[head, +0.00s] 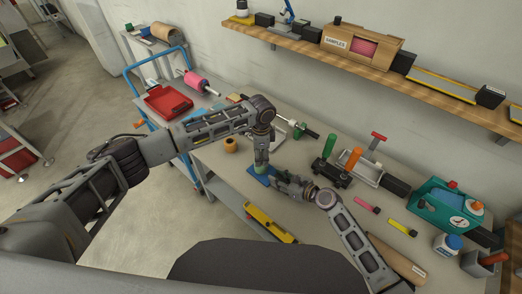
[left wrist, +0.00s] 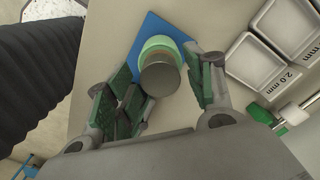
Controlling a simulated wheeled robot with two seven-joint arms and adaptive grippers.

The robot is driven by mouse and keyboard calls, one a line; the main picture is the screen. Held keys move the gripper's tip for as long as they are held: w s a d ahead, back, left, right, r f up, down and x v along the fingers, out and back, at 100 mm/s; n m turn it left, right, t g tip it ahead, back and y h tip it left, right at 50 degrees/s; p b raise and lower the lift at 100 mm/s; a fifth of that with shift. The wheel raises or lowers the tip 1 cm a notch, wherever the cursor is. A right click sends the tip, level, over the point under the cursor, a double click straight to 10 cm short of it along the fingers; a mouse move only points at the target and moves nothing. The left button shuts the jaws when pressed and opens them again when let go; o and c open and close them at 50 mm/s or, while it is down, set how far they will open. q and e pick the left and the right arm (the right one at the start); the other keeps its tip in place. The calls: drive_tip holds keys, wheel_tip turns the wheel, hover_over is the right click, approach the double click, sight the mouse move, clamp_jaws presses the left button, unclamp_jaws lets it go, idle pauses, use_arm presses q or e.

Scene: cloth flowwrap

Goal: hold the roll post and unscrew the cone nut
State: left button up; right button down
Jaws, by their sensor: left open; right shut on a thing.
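The roll post stands on a blue base plate (head: 257,176), which also shows in the left wrist view (left wrist: 151,30). In the left wrist view a pale green round piece (left wrist: 160,45) sits behind a grey round end (left wrist: 160,79); I cannot tell for sure which is the cone nut. My left gripper (head: 261,165) points down over it, its fingers open on either side with green pads; it also shows in the left wrist view (left wrist: 168,100). My right gripper (head: 277,181) comes in from the right, low by the plate, shut on the post; its fingertips are largely hidden.
White trays (left wrist: 266,65) and a green-ended spindle (head: 301,131) lie behind the post. An orange-handled tool (head: 352,160), pink and yellow markers and a teal box (head: 436,206) are to the right. A yellow level (head: 268,224) is on a lower shelf.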

use_arm(q)
drive_tip(key=shift+f, duration=0.2)
drive_tip(key=shift+c, duration=0.4)
drive_tip(key=c, duration=1)
drive_tip(key=shift+n, duration=1.5)
drive_tip(key=shift+r, duration=1.25)
drive_tip(key=shift+r, duration=1.9)
